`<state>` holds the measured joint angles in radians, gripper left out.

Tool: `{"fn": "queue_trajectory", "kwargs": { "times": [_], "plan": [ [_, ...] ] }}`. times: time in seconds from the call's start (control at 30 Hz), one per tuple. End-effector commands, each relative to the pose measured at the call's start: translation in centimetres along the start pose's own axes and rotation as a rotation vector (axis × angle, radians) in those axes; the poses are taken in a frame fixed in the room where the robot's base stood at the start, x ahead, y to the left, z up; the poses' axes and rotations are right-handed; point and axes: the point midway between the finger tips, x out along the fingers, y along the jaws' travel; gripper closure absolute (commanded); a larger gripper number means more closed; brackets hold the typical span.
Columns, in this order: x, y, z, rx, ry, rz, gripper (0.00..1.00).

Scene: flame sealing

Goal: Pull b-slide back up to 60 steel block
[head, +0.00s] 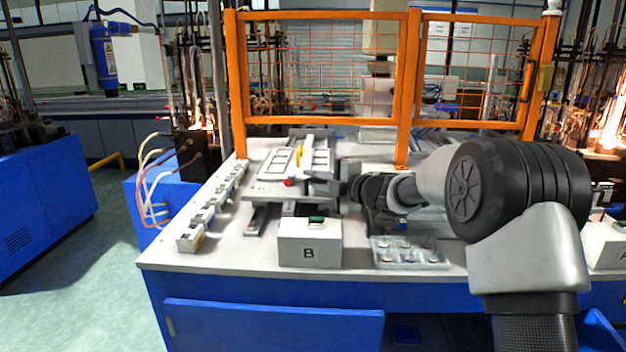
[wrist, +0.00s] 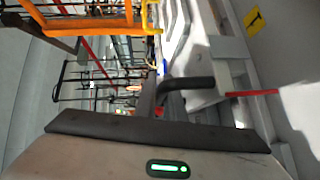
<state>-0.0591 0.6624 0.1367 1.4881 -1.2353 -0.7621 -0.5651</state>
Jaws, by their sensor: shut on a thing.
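The b-slide (head: 290,175) is a pale metal carriage with slotted white plates on the table, left of centre in the head view. It has a red knob (head: 288,182) at its front and a yellow part on top. My gripper (head: 342,184) is at its right side, partly hidden by my wrist. In the wrist view my gripper (wrist: 155,98) is shut on a black handle (wrist: 190,82). The pale slide body (wrist: 205,60) shows beyond the handle. I cannot make out the 60 steel block in either view.
A white box marked B (head: 309,250) with a green button stands in front of the slide. A clear tray (head: 410,257) of small parts is to its right. A row of switches (head: 212,207) lines the left edge. An orange mesh fence (head: 320,119) stands behind.

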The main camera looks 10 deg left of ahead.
Motion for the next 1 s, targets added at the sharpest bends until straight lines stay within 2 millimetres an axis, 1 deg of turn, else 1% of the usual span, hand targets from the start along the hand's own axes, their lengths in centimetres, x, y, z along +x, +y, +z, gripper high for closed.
{"fn": "queue_trajectory", "kwargs": {
  "times": [0.03, 0.17, 0.2, 0.27, 0.3, 0.53, 0.63, 0.77, 1.0],
  "plan": [
    [0.0, -0.4, -0.2, 0.002, 0.004, -0.006, 1.0],
    [0.0, -0.5, -0.2, 0.003, 0.005, -0.007, 1.0],
    [0.0, -0.5, -0.2, 0.003, 0.004, -0.007, 0.84],
    [0.0, -0.5, -0.2, 0.003, 0.004, -0.006, 0.74],
    [0.0, -0.4, -0.2, 0.003, 0.004, -0.006, 0.72],
    [-0.1, -0.3, -0.1, 0.002, 0.003, -0.004, 0.72],
    [-0.7, -0.2, 0.0, 0.001, 0.001, -0.004, 0.72],
    [-2.8, -0.1, 0.0, 0.001, 0.0, -0.004, 0.72],
    [-8.7, -0.1, 0.0, 0.002, -0.001, -0.004, 0.72]
  ]
}}
